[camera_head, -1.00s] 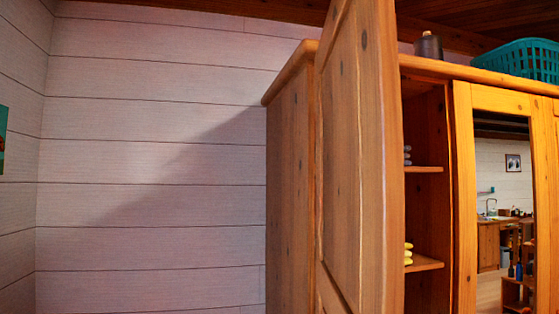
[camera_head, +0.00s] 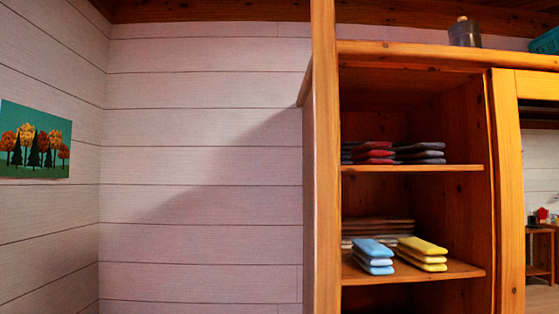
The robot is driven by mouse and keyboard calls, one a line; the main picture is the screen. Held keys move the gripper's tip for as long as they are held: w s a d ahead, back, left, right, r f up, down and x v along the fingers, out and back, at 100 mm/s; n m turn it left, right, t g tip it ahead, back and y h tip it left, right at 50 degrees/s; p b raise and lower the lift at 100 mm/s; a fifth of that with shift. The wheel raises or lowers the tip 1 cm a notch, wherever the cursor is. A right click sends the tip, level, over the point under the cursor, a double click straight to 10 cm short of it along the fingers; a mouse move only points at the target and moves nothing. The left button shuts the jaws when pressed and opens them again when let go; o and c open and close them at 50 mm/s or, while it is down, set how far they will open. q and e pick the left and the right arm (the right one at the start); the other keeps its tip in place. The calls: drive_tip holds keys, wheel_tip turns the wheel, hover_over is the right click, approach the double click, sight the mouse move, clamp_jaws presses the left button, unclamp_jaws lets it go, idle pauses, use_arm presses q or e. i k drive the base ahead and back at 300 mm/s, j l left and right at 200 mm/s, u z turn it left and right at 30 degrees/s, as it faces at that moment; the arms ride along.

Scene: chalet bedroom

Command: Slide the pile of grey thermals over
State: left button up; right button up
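An open wooden wardrobe (camera_head: 412,58) stands at the right of the head view. On its upper shelf (camera_head: 440,168) a dark grey folded pile (camera_head: 420,153) sits at the right, beside a dark red folded pile (camera_head: 374,153). A further pile at the left end of that shelf is partly hidden by the door edge. On the lower shelf (camera_head: 440,272) are a blue pile (camera_head: 373,256) and a yellow pile (camera_head: 422,253), with a wide brownish stack (camera_head: 385,228) behind them. Neither of my grippers is in view.
The open wardrobe door (camera_head: 324,150) is seen edge-on at the shelves' left. A dark bottle-like container (camera_head: 464,32) and a teal basket (camera_head: 547,41) stand on top. A mirrored door (camera_head: 541,140) is at the right. A picture (camera_head: 35,140) hangs on the left wall.

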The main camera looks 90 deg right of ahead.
sight(422, 154)
drive_tip(key=k+u, duration=0.15)
drive_tip(key=k+z, duration=0.25)
drive_tip(key=z, duration=0.6)
drive_tip(key=k+l+z, duration=0.1)
drive_tip(key=z, duration=0.75)
drive_tip(key=l+z, duration=0.15)
drive_tip(key=z, duration=0.3)
drive_tip(key=k+l+z, duration=0.1)
drive_tip(key=z, duration=0.75)
drive_tip(key=l+z, duration=0.15)
drive_tip(key=z, duration=0.3)
drive_tip(key=i+j, duration=0.1)
drive_tip(key=j, duration=0.15)
